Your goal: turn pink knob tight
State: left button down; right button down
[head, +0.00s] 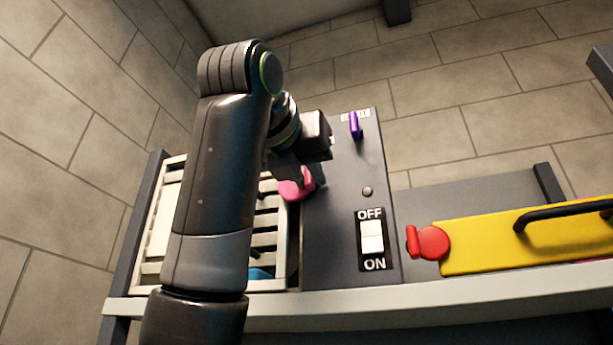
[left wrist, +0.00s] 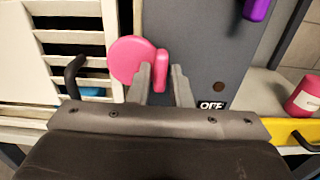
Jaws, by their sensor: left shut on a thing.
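The pink knob (head: 298,186) is at the left edge of the grey panel (head: 335,228), beside the white slatted frame. In the left wrist view the knob (left wrist: 128,60) shows a round disc and a raised pink grip bar. My left gripper (head: 309,172) reaches down to the knob from the left. In the left wrist view the bar sits between the two fingertips of my left gripper (left wrist: 161,80), which is shut on it. My arm and gripper hide part of the knob in the head view. My right gripper is not in view.
A purple knob (head: 355,126), a small brown button (head: 367,191) and a white OFF/ON switch (head: 371,236) are on the panel. A slatted white frame (head: 151,243) stands left. A yellow box (head: 480,240) with a red knob (head: 432,243) and black handle lies right.

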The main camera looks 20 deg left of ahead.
pick_arm(q)
jog(key=shift+w+f, duration=0.1)
jog(key=shift+f, duration=0.05)
jog(key=c, duration=1.5)
grip_release()
jog(key=shift+o, duration=0.2)
jog(key=shift+s, duration=0.2)
jog(key=s+b, duration=0.6)
jog(key=s, duration=1.1)
jog(key=shift+a, duration=0.3)
